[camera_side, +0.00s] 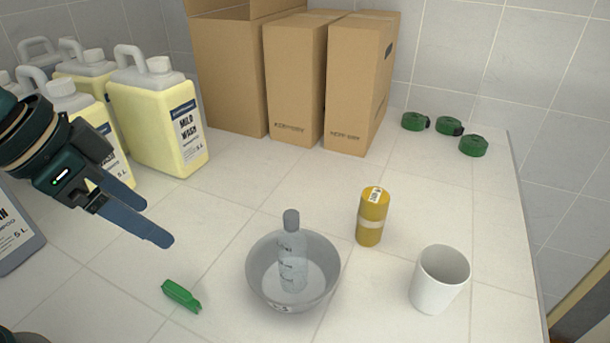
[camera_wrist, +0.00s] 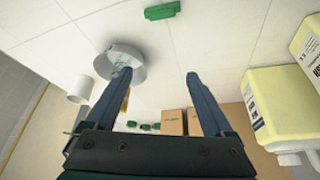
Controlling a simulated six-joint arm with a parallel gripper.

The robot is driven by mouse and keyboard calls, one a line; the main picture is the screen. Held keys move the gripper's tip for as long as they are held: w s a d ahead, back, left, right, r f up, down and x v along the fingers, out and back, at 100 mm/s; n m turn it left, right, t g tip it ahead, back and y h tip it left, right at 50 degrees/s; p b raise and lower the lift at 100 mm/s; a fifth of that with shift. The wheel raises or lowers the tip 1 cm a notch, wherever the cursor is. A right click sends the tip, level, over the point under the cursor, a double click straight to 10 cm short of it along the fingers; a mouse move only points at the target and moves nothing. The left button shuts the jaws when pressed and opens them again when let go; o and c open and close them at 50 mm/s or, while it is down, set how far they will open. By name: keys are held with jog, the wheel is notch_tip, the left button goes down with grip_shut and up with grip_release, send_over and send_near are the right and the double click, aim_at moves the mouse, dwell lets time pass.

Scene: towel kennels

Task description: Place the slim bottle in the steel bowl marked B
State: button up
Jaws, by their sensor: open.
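The slim bottle (camera_side: 291,246) is clear grey-blue with a grey cap. It stands upright inside the steel bowl (camera_side: 260,288), its top above the rim. The bowl has a small label at its front, too small to read surely. In the wrist view the bowl (camera_wrist: 138,72) is partly hidden behind a finger, and I cannot make out the bottle clearly. My gripper (camera_side: 160,225) is open and empty, up and to the left of the bowl, apart from it. Its two fingers (camera_wrist: 158,78) show spread in the wrist view.
A green object (camera_side: 181,296) lies left of the bowl. A mustard cylinder (camera_side: 371,216) and a white cup (camera_side: 440,278) stand to its right. Yellow jugs (camera_side: 155,120) stand behind my gripper. Cardboard boxes (camera_side: 295,80) and green rolls (camera_side: 448,126) are at the back.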

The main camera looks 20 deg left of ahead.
jog(key=s+a+n+t+y, duration=0.1)
jog(key=s+a+n, duration=0.3)
jog(key=s+a, duration=0.1)
jog(key=shift+s+a+y, duration=0.15)
jog(key=shift+s+y, duration=0.25)
jog(key=shift+s, duration=0.05)
